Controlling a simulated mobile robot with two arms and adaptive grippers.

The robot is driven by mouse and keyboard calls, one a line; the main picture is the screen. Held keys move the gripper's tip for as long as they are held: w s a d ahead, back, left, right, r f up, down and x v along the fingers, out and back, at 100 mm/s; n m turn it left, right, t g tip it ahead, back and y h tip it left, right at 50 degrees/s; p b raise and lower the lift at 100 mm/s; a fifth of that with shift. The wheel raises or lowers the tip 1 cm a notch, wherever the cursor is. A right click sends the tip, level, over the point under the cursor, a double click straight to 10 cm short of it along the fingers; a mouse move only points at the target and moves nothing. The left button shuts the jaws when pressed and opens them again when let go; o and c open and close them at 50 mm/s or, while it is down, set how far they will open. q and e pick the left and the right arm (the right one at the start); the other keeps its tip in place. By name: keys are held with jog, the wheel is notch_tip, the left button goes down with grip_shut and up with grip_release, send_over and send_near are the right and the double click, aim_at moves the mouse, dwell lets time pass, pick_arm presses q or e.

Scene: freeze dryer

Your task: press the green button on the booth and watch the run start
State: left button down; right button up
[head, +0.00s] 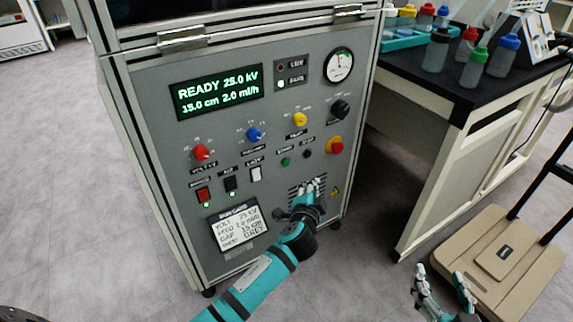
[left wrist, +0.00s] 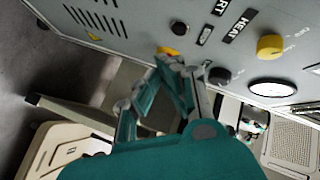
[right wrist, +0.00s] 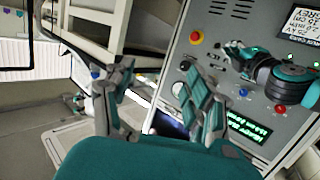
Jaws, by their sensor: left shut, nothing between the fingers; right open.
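The booth (head: 165,130) is a grey cabinet whose front panel fills the middle of the head view. Its small green button (head: 285,162) sits beside a black button (head: 308,154), left of the red-and-yellow stop knob (head: 336,145). The display (head: 219,92) reads READY 25.0 kV, 15.0 cm, 2.0 ml/h. My left gripper (head: 317,183) is shut and empty in front of the vent slots, below the buttons; contact with the panel cannot be told. In the left wrist view its fingertips (left wrist: 172,58) overlap a yellow part. My right gripper (head: 443,283) is open and empty, right of the booth.
A black-topped bench (head: 455,88) with several coloured-cap bottles stands right of the booth. A beige platform cart (head: 505,262) with a dark handle is at the lower right. The panel also carries red, blue and yellow knobs and a gauge (head: 339,65). Floor is clear at left.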

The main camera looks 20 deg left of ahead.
aim_at(286, 163)
pick_arm(q)
jog(key=w+a, duration=0.5)
jog(key=a, duration=0.1)
jog(key=shift+w+a+b, duration=0.15)
jog(key=shift+a+b, duration=0.15)
jog(key=shift+a, duration=0.1)
pick_arm(e)
jog(key=shift+w+a+r+t, duration=0.15)
jog(key=shift+r+t, duration=0.25)
jog(key=shift+r, duration=0.25)
jog(key=shift+w+a+r+t, duration=0.15)
jog(key=shift+r+t, duration=0.25)
jog(key=shift+r, duration=0.2)
pick_arm(q)
jog(key=shift+w+a, duration=0.1)
jog(key=shift+w+a, duration=0.15)
jog(key=shift+a, duration=0.1)
pick_arm(e)
jog(key=shift+f, duration=0.25)
